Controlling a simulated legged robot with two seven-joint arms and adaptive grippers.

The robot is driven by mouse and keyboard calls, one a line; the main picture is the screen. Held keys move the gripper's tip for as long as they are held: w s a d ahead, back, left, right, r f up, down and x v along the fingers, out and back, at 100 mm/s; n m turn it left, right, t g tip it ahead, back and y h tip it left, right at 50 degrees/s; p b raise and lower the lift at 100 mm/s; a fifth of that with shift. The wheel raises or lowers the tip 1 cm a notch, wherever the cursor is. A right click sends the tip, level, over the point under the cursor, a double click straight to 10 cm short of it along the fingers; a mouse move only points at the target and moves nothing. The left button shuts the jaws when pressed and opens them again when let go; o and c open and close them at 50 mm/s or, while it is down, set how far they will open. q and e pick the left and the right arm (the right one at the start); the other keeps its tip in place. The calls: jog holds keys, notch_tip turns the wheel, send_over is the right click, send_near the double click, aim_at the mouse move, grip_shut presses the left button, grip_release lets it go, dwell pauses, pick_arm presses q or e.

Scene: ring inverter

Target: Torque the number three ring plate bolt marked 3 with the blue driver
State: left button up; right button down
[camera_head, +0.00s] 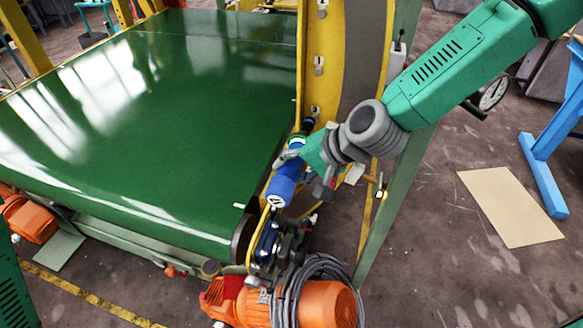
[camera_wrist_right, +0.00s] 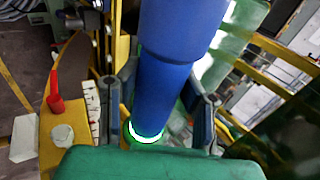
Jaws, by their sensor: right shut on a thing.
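My right gripper (camera_head: 293,156) is shut around the blue driver (camera_head: 282,186) beside the conveyor's right edge. The driver is tilted, its dark nose pointing up and right toward the lower part of the yellow ring plate (camera_head: 311,75). The nose lies close to a bolt (camera_head: 315,111) on the plate; I cannot tell whether they touch. More bolts sit higher on the plate. No number 3 is readable. In the right wrist view, the driver (camera_wrist_right: 178,60) runs between the two fingers (camera_wrist_right: 165,110), with a lit white-green ring at its lower visible end. My left gripper is out of view.
A wide green conveyor belt (camera_head: 160,95) fills the left. An orange motor (camera_head: 312,303) with coiled grey cable stands below the driver. A green post (camera_head: 372,235) rises right of the ring. Open floor with a beige sheet (camera_head: 510,206) lies at right.

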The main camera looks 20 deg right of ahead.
aim_at(297, 160)
jog(key=shift+a+r, duration=0.1)
jog(key=shift+d, duration=0.5)
dwell(0.5)
jog(key=shift+w+d, duration=0.2)
jog(key=shift+d, duration=0.1)
jog(key=shift+w+d, duration=0.25)
jog(key=shift+w, duration=0.25)
jog(key=shift+w+d, duration=0.25)
jog(key=shift+w, duration=0.2)
dwell(2.1)
jog(key=shift+s+a, duration=0.5)
jog(key=shift+s, duration=0.25)
jog(key=shift+s+a, duration=0.45)
jog(key=shift+s, duration=0.25)
jog(key=shift+s+a, duration=0.5)
jog(key=shift+s, duration=0.25)
jog(key=shift+s+f, duration=0.1)
jog(key=shift+f, duration=0.1)
